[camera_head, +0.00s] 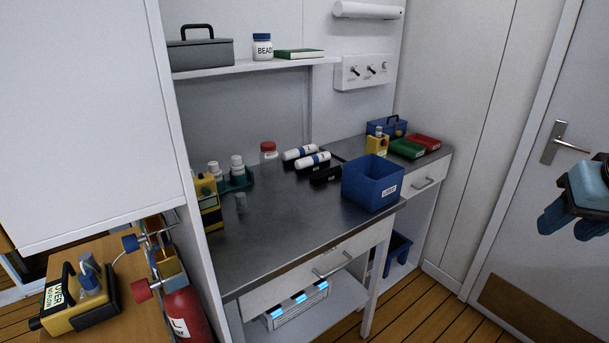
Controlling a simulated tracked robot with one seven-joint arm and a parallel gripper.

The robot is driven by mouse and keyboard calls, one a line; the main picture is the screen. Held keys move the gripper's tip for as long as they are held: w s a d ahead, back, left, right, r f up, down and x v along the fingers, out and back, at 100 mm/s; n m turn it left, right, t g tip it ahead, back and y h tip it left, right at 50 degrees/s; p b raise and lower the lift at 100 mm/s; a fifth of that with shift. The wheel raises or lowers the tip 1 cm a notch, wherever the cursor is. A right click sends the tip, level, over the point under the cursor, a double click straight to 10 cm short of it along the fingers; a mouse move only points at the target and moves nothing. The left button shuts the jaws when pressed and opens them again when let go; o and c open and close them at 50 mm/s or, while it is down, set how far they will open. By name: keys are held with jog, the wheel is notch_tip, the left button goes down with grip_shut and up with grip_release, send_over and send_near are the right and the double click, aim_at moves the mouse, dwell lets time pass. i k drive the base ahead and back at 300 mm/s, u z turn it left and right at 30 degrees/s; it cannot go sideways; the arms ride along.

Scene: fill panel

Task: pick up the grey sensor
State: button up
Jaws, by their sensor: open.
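A small grey cylinder (241,202), which looks like the grey sensor, stands upright on the dark steel counter (285,228). It is near the counter's left side, in front of a teal holder (238,183) with white-capped bottles. It is too small to make out details. My gripper (568,228), with blue fingers, is at the right edge of the picture in front of the door. It is open, with nothing seen between its fingers, and far from the cylinder. Part of it is cut off by the picture edge.
A yellow device (208,205) stands left of the cylinder by the cabinet panel. A blue bin (372,185) stands at the counter's right. White rolls (312,161) and a red-lidded jar (268,151) are at the back. The counter's front middle is clear.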

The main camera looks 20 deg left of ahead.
aim_at(241, 197)
jog(key=u, duration=0.05)
jog(key=i, duration=1.3)
jog(key=u, duration=0.7)
jog(key=i, duration=0.55)
jog(key=u, duration=0.35)
jog(key=k, duration=0.75)
jog(key=u, duration=0.25)
jog(key=i, duration=0.75)
jog(key=z, duration=0.15)
